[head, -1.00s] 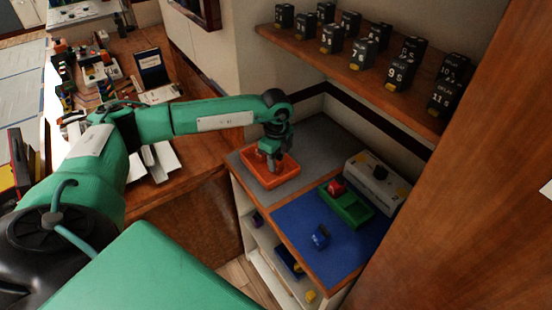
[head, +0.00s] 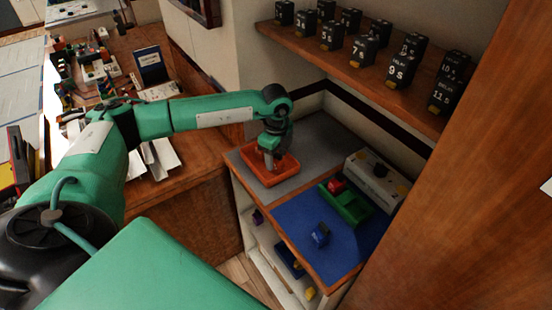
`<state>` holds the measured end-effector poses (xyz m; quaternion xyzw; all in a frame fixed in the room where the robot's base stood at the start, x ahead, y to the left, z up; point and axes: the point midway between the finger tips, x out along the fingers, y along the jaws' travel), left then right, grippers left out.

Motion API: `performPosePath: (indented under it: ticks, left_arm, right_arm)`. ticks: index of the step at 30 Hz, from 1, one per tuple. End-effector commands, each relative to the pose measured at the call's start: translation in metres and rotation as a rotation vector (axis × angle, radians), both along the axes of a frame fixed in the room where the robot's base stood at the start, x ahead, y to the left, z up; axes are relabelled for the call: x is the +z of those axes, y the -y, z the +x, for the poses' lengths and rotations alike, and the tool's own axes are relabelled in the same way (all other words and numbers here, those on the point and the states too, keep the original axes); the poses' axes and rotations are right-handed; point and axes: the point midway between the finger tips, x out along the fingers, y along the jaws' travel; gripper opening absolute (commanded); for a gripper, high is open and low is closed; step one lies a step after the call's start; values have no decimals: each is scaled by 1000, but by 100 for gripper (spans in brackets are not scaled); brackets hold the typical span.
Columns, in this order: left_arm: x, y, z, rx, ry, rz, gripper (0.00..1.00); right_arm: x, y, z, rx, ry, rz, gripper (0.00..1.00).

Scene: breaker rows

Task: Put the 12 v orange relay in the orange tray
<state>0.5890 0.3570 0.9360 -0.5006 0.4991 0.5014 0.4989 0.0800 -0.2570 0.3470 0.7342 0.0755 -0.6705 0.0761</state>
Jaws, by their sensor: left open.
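The orange tray (head: 287,174) lies on the grey mat at the back left of the low cabinet top. My left gripper (head: 269,166) points down over the tray, with its fingertips low at or inside the rim. It is open. I cannot make out a 12 V orange relay; anything directly under or behind the fingers is hidden. My right gripper does not show.
A green tray (head: 352,210) holds a red block (head: 336,186). A blue block (head: 320,235) sits on the blue mat (head: 290,222). A grey box (head: 376,179) stands behind. Several black delay relays (head: 399,72) line the wooden shelf (head: 345,70) above.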

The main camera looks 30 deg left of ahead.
Motion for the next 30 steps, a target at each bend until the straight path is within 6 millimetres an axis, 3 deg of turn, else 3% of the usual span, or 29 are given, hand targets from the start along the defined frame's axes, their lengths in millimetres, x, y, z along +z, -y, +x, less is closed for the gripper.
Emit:
performPosePath:
  ticks: [9, 15, 23, 30]
  left_arm:
    - [66, 0, 1, -1, 5, -1, 54]
    - [97, 0, 1, -1, 3, -1, 54]
    - [109, 0, 0, -1, 0, -1, 54]
    - [109, 0, 0, -1, 0, -1, 54]
  right_arm:
    - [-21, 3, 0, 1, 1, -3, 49]
    - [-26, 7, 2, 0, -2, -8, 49]
    - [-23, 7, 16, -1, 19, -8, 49]
    - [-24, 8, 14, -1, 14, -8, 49]
